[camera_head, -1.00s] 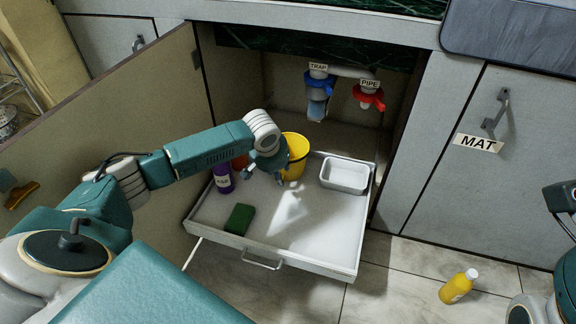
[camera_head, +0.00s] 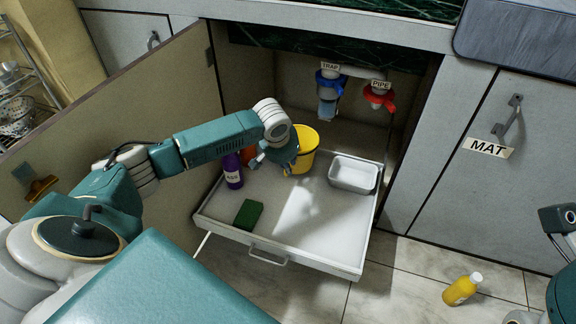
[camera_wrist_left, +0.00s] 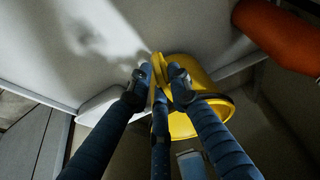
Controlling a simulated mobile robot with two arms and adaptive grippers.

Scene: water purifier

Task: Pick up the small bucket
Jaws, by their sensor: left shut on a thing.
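The small bucket (camera_head: 307,151) is yellow and stands upright at the back of the pulled-out drawer. My left gripper (camera_head: 286,158) is at its left side and hides part of it in the head view.
The drawer (camera_head: 300,235) also holds a purple bottle (camera_head: 233,172), a green sponge (camera_head: 249,214), a white tub (camera_head: 353,175) and an orange-red item (camera_head: 248,154). Blue (camera_head: 329,86) and red (camera_head: 379,96) pipe fittings hang above.

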